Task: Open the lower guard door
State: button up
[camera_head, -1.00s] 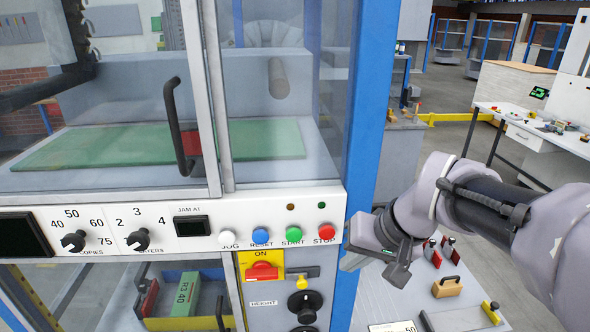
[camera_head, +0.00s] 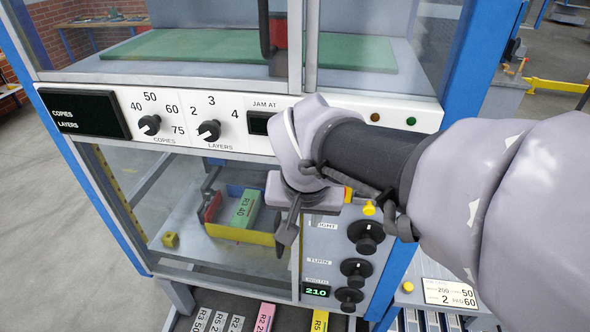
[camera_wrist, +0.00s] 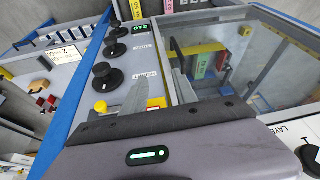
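The lower guard door (camera_head: 165,215) is a clear pane in a light metal frame under the white control panel, and it looks shut. It also shows in the wrist view (camera_wrist: 262,75). My gripper (camera_head: 290,225) is in front of the door's right edge, beside the knob panel. In the wrist view my gripper (camera_wrist: 160,80) has its two grey fingers apart. A dark bar, probably the door handle (camera_wrist: 178,52), shows by the right fingertip. I cannot tell whether they touch. In the head view my wrist hides most of the handle area.
A panel with black knobs (camera_head: 357,270) and a yellow button (camera_head: 369,208) lies right of the door. The upper guard door's handle (camera_head: 264,30) is above. Behind the lower pane sits a tray with a green bundle (camera_head: 245,208). Bundles lie below the machine.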

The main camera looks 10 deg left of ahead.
jog(key=a+n, duration=0.1)
jog(key=a, duration=0.5)
jog(key=b+x, duration=0.1)
jog(key=x, duration=0.5)
jog(key=b+x, duration=0.1)
jog(key=x, duration=0.4)
jog(key=b+x, duration=0.1)
jog(key=x, duration=0.5)
jog(key=shift+w+d+f+b, duration=0.15)
jog(key=shift+w+d+b, duration=0.2)
jog(key=shift+w, duration=0.15)
grip_shut()
